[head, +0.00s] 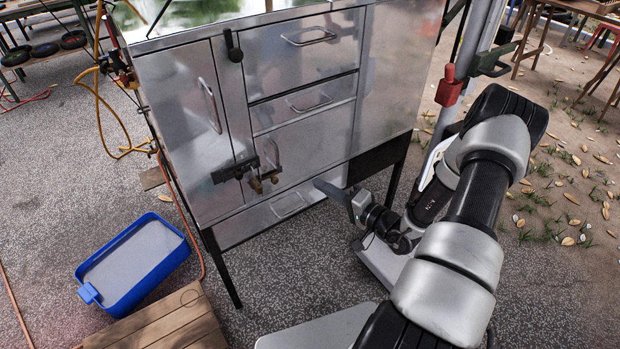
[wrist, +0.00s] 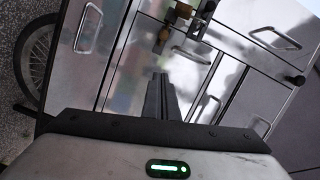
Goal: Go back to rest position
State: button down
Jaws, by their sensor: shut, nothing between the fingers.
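My gripper (head: 322,187) is at the lower front of the metal cart (head: 313,145), near the lowest drawer, with my arm reaching in from the right. In the wrist view my gripper (wrist: 159,80) shows its two dark fingers together with nothing between them. The cart's drawers and doors look closed. The fingers point towards the cart's front; I cannot tell whether they touch it.
A blue tub (head: 136,263) stands on the ground at left, beside a wooden crate (head: 165,325). A brass fitting with a black block (head: 240,172) sits on the cart front. A hose (head: 122,117) hangs at the cart's left. A pole with a red part (head: 449,86) stands at right.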

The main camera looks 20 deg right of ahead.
jog(key=shift+s+d, duration=0.2)
jog(key=shift+s, duration=0.25)
jog(key=shift+r, duration=0.1)
